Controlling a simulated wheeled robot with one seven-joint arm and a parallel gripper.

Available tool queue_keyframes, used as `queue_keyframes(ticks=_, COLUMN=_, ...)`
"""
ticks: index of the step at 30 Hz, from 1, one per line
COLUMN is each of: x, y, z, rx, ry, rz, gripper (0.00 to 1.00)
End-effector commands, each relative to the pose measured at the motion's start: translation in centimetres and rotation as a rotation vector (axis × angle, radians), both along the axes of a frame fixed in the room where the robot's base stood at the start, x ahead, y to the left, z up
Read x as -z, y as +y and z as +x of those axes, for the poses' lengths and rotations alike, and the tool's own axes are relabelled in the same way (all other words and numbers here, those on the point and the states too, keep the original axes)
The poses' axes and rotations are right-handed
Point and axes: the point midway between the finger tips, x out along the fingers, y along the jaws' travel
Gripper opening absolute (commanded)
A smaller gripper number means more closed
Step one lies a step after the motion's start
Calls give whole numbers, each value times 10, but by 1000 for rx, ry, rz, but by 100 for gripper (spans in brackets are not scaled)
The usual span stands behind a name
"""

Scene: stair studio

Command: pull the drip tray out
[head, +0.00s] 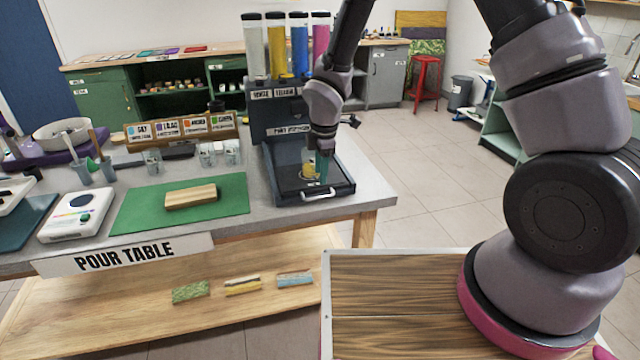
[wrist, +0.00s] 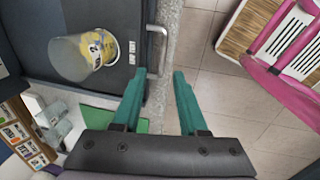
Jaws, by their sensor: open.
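The dark drip tray (head: 290,197) sits low at the front of the dispenser, with a pale bar handle (head: 319,195) on its front edge. The handle also shows in the wrist view (wrist: 162,46), just beyond my fingertips. A clear cup with a yellow label (head: 308,170) stands on the tray; it also shows in the wrist view (wrist: 82,56). My gripper (wrist: 160,73) has teal fingers spread apart with nothing between them. In the head view my gripper (head: 321,170) hangs over the tray, behind the handle in the picture, partly covering the cup.
The dispenser (head: 275,120) carries several coloured tubes. A green mat (head: 140,209) with a wooden block (head: 191,197) lies to the left on the pour table (head: 378,190). Tiled floor (head: 432,212) is open to the right. A wood-topped surface (head: 390,300) is in front.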

Motion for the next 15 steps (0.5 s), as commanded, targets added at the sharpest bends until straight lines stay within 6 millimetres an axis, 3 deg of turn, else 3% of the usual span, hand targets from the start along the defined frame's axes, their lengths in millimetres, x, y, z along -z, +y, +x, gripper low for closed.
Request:
queue_keyframes(ticks=6, x=-27, y=-2, z=-5, rx=1, ry=-1, rz=0, gripper=42)
queue_keyframes(ticks=15, x=-32, y=-2, z=-6, rx=0, ry=1, rz=-1, gripper=42)
